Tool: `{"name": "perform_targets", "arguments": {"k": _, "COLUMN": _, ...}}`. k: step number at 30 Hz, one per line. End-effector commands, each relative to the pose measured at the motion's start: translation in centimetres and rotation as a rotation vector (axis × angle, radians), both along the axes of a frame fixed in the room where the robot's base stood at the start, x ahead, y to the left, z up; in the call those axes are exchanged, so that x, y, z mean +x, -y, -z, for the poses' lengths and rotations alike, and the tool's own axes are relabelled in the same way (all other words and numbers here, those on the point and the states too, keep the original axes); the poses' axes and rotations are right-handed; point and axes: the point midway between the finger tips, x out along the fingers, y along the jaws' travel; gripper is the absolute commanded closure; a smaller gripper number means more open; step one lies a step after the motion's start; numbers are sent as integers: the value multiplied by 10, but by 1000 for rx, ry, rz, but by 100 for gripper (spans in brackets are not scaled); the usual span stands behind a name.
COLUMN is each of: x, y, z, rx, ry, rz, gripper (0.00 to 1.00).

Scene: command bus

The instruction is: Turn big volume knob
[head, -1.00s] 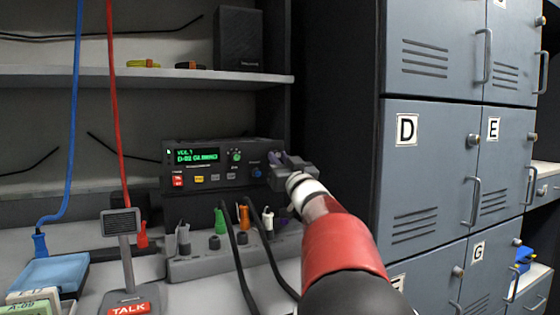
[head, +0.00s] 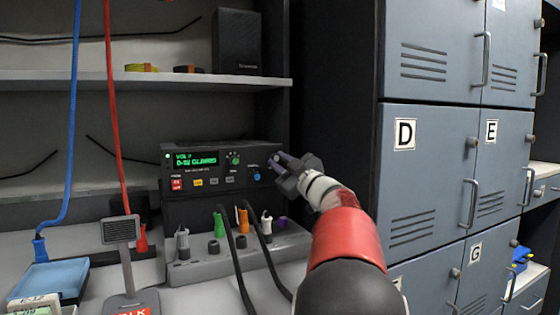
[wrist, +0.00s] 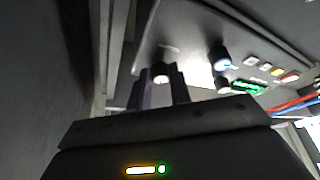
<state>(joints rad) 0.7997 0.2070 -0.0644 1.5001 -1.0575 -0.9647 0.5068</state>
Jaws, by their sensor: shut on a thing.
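The radio (head: 210,197) is a black box with a green lit display (head: 196,159) on the bench at the back. My gripper (head: 279,160) is at the right end of its front panel. In the wrist view, my gripper's (wrist: 162,80) two dark fingers stand on either side of a dark round knob (wrist: 160,70) and are shut on it. This knob is mostly hidden in the head view. A blue knob (head: 256,176) sits to the left of my fingers, free of them; it also shows in the wrist view (wrist: 220,59).
Grey lockers (head: 430,150) stand close to the right of my arm. A shelf (head: 150,83) runs above the radio. Below it, a grey block (head: 205,262) holds several coloured plugs, with black cables in front. A talk microphone (head: 121,232) stands front left.

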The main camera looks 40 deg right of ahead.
Motion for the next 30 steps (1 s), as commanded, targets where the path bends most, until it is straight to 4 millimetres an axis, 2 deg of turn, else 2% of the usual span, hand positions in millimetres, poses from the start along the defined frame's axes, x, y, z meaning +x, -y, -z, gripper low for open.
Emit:
{"name": "perform_targets", "arguments": {"k": 12, "x": 0, "y": 1, "z": -2, "rx": -203, "ry": -49, "rz": -1, "gripper": 100}}
{"name": "perform_targets", "arguments": {"k": 29, "x": 0, "y": 1, "z": -1, "rx": -237, "ry": -57, "rz": -1, "gripper": 100}}
{"name": "perform_targets", "arguments": {"k": 30, "x": 0, "y": 1, "z": -1, "rx": -237, "ry": -57, "rz": -1, "gripper": 78}}
